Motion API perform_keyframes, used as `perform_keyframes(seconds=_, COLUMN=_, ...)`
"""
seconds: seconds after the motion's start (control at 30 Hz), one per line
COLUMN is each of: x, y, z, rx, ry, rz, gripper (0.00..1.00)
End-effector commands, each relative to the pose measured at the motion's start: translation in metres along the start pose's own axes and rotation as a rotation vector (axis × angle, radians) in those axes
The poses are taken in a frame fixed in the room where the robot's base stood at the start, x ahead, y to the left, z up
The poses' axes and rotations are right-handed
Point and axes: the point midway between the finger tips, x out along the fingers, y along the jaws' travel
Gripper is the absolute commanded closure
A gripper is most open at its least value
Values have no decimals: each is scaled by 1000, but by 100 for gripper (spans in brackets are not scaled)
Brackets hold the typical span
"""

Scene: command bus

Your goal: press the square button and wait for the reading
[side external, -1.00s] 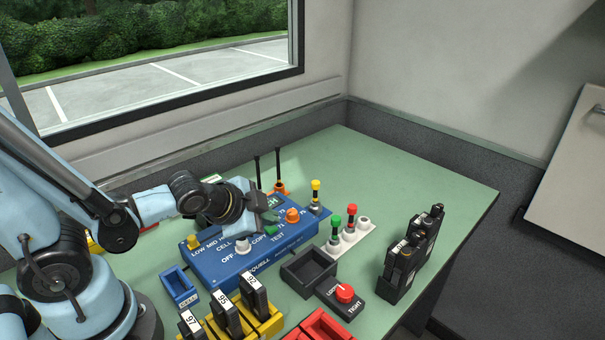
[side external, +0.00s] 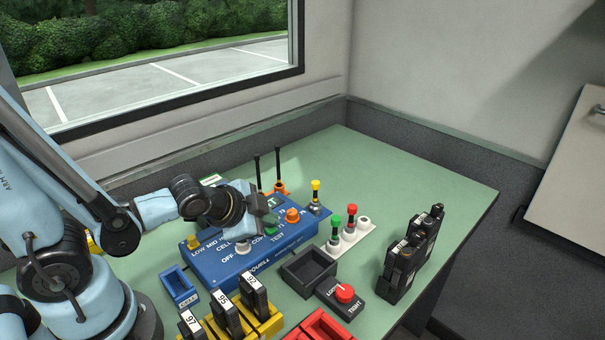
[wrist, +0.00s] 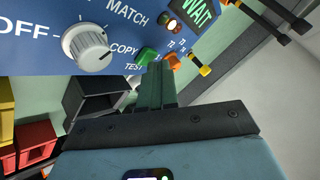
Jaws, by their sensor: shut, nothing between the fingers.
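The blue console (side external: 215,262) stands on the green table with a grey-white knob (wrist: 87,47) that shows large in the wrist view. A green square-looking button (wrist: 146,56) sits beside an orange button (wrist: 172,61); the orange one also shows in the side view (side external: 292,215). The console's display (wrist: 198,14) is lit green and reads WAIT. My gripper (wrist: 155,70) is shut and empty, its fingertips just by the green button. I cannot tell whether they touch it. In the side view my gripper (side external: 262,213) is over the console and partly hides the display.
Black levers (side external: 278,168) on an orange base stand behind the console. A white strip with coloured knobs (side external: 349,236), an open dark tray (side external: 309,271) and a red-knob box (side external: 343,297) lie to its right. Numbered black modules in yellow holders (side external: 262,322) are in front.

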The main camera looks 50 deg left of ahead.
Motion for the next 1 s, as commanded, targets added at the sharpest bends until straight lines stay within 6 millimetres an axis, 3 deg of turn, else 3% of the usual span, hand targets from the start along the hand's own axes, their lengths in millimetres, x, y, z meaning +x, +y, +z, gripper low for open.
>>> perform_keyframes(seconds=0.77, x=-12, y=-9, z=-9, rx=0, ry=0, rz=0, gripper=100)
perform_keyframes(seconds=1.0, x=-24, y=-17, z=-17, rx=0, ry=0, rz=0, gripper=100)
